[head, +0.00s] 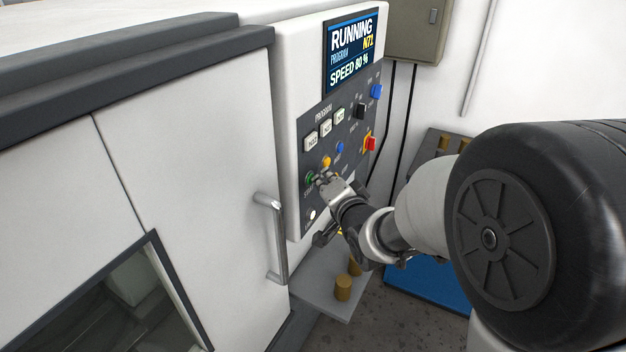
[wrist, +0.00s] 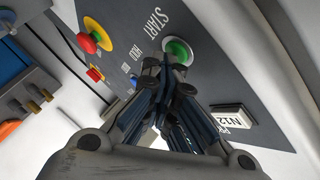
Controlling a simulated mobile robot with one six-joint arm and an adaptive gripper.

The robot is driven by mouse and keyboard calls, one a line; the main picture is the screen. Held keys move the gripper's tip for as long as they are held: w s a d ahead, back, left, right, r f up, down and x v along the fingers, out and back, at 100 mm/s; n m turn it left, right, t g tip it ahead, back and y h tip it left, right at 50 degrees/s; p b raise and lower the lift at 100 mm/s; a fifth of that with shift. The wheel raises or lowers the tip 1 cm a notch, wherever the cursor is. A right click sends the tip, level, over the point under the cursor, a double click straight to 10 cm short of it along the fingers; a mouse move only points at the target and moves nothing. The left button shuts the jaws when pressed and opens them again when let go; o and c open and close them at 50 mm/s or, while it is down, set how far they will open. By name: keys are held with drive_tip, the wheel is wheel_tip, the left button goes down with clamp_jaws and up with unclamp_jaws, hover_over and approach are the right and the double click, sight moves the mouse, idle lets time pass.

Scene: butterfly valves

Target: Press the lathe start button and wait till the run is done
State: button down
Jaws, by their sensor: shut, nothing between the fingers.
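The lathe's control panel (head: 340,125) faces my arm at the right end of the white machine. Its screen (head: 351,50) reads RUNNING, program N71, speed 80 %. The green start button (wrist: 178,52) appears lit, just beyond my fingertips in the wrist view; in the head view the green button (head: 309,178) shows at the panel's lower left. My gripper (head: 324,182) is shut and empty, its tips close to the button; the wrist view shows the closed fingers (wrist: 163,72) beside it. I cannot tell whether they touch it.
A red and yellow emergency stop (wrist: 93,36) shows in the wrist view. Program buttons (head: 326,128) sit higher on the panel. The lathe door handle (head: 270,238) stands out left of my gripper. A tray with brown cylinders (head: 343,288) lies below the panel.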

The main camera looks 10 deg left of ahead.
drive_tip(key=shift+s+d, duration=0.3)
drive_tip(key=shift+d, duration=0.45)
drive_tip(key=d, duration=0.1)
drive_tip(key=s+d, duration=0.1)
drive_tip(key=d, duration=0.2)
drive_tip(key=shift+s+d, duration=0.35)
drive_tip(key=shift+d, duration=0.05)
idle(0.4)
drive_tip(key=s+d+n+g+h+b, duration=0.3)
drive_tip(key=s+d+h, duration=0.4)
drive_tip(key=s+d, duration=0.6)
drive_tip(key=s+f+n+g, duration=0.1)
drive_tip(key=s+g, duration=0.2)
drive_tip(key=s, duration=0.7)
drive_tip(key=s+d+f+n+g, duration=0.1)
drive_tip(key=s+f+n+g, duration=0.1)
drive_tip(key=s, duration=0.8)
drive_tip(key=shift+s+d+g, duration=0.15)
drive_tip(key=shift+d+g, duration=0.15)
drive_tip(key=shift+g, duration=0.3)
